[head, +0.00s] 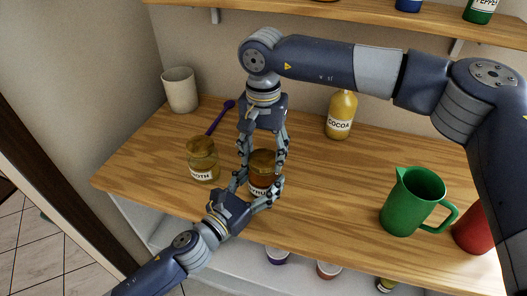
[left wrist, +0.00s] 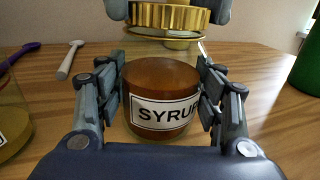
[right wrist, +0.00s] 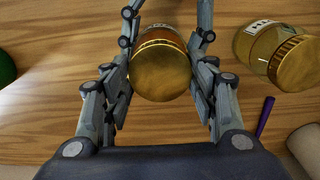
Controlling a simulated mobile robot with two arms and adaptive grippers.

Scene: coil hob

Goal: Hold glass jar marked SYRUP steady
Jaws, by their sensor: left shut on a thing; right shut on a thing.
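The glass SYRUP jar (head: 259,184) stands upright near the front of the wooden counter, with brown contents and a white label, clear in the left wrist view (left wrist: 161,112). My left gripper (head: 257,190) is shut around the jar's body from the front, one finger on each side. My right gripper (head: 263,160) comes down from above and is shut on the jar's gold lid (right wrist: 160,72), which also shows in the left wrist view (left wrist: 168,16).
A second lidded jar (head: 203,160), its label partly reading "OTH", stands left. Behind are a purple spoon (head: 220,118), a pale cup (head: 180,89) and a COCOA bottle (head: 341,115). A green pitcher (head: 412,201) and a red container (head: 473,232) stand right. Counter between jar and pitcher is clear.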

